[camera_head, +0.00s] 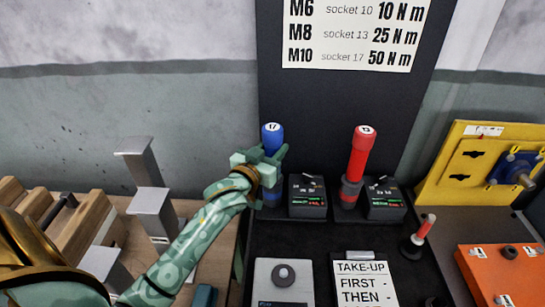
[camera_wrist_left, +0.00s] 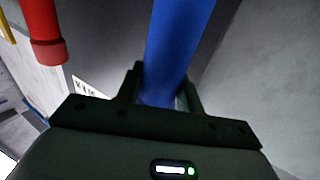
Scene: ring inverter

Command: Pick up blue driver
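The blue driver (camera_head: 272,137), marked 17 on top, stands upright at its place on the black stand. My left gripper (camera_head: 265,163) is around its shaft, below the top, and hides part of it. In the left wrist view the blue shaft (camera_wrist_left: 176,45) runs between the two fingers (camera_wrist_left: 160,92), which sit close against both sides with little or no gap visible. My right gripper is in neither view.
A red driver (camera_head: 360,155), marked 13, stands to the right. Small display boxes (camera_head: 307,196) stand beside the drivers. Grey metal blocks (camera_head: 153,212) are at the left, and a yellow fixture (camera_head: 450,185) and orange box (camera_head: 500,272) at the right.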

